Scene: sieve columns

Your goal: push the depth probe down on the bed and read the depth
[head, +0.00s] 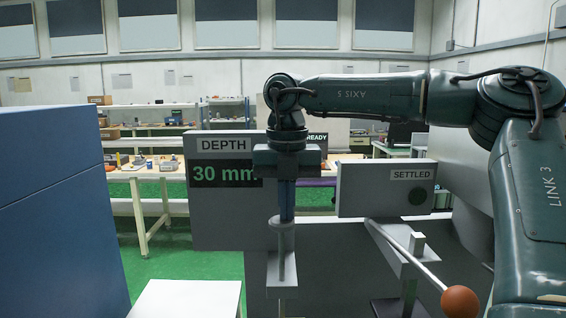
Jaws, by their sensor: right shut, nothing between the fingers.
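The depth probe (281,245) is a grey upright rod with a round cap, standing in a bracket at the centre of the head view. My right gripper (287,216) points straight down with its fingers shut and empty, its tips at the probe's cap. I cannot tell whether they touch it. The depth display (213,174) behind the gripper reads "30 mm" in green under the label "DEPTH". The bed at the probe's lower end is hidden. My left gripper is not in view.
A "SETTLED" panel (387,188) with a dark round lamp stands right of the probe. A lever with an orange ball (460,301) juts toward me at the lower right. A large blue block (55,215) fills the left. A white surface (186,299) lies low at centre left.

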